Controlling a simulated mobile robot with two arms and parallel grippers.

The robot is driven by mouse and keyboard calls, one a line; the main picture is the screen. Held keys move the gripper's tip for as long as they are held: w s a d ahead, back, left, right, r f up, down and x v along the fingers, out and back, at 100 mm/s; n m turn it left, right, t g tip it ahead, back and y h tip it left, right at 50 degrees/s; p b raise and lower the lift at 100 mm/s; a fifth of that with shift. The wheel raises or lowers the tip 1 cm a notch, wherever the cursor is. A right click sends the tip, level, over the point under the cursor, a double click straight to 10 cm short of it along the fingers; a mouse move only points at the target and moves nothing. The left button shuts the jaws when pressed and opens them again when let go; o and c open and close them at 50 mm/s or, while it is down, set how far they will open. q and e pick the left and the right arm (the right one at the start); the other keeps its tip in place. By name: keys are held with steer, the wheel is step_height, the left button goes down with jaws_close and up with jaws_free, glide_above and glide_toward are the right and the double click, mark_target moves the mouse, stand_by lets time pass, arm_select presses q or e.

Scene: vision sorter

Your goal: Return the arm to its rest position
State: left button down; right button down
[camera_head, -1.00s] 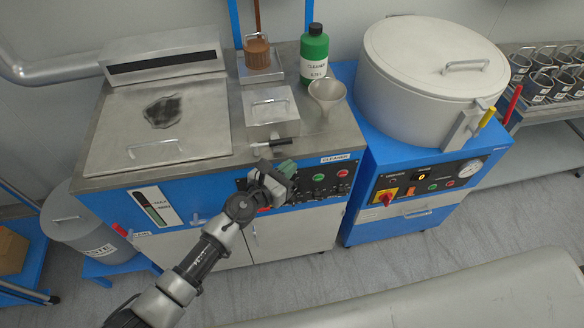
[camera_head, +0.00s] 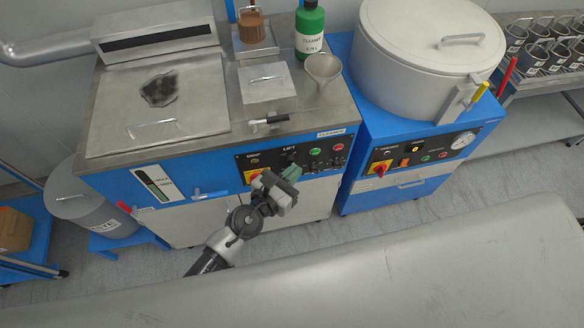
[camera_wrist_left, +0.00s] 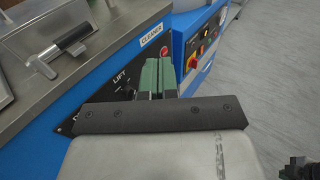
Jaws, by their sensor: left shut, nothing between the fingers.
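My left arm comes in from the bottom left in the head view. Its gripper (camera_head: 291,172) is in front of the blue panel of the cleaner machine (camera_head: 190,183), near the LIFT controls. In the left wrist view its two green fingers (camera_wrist_left: 158,77) lie close together with nothing between them, and the cleaner panel is behind them. I cannot tell whether the fingertips touch the panel. My right gripper is not clearly in view; a dark part shows at the bottom right corner of the left wrist view.
A grey surface (camera_head: 400,265) fills the bottom foreground. A blue cabinet with a round lidded vessel (camera_head: 425,70) stands right of the cleaner. A green bottle (camera_head: 309,30) and a funnel (camera_head: 323,72) stand on the cleaner. A grey bin (camera_head: 95,215) is at the left.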

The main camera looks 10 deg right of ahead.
arm_select(q)
steer(key=s+a+f+n+y+b, duration=0.1)
steer(key=s+a+f+n+y, duration=0.15)
steer(key=a+f+n, duration=0.5)
steer(key=s+a+f+n+g+y+b, duration=0.1)
steer(key=a+f+n+y, duration=0.25)
steer(key=f+n, duration=0.55)
steer(key=s+a+f+n+y+b, duration=0.1)
steer(key=s+a+f+n+y, duration=0.15)
steer(key=a+f+n, duration=0.6)
steer(key=s+a+f+n+g+y, duration=0.1)
steer(key=s+a+f+n, duration=0.3)
steer(key=s, duration=0.5)
steer(key=s+a+f+n+g+y+b, duration=0.1)
steer(key=s+a+f+n+g, duration=0.3)
steer(key=s+f+n, duration=0.4)
steer(key=s+a+f+n+g+y+b, duration=0.1)
steer(key=s+a+f+n+g+y, duration=0.1)
steer(key=s+f+n, duration=0.4)
steer(key=s+a+f+g, duration=0.1)
steer(key=s+a, duration=0.1)
steer(key=s, duration=0.3)
steer(key=shift+s+a+n, duration=0.15)
steer(key=shift+a+n, duration=0.05)
steer(key=shift+n, duration=0.1)
steer(key=shift+y, duration=0.25)
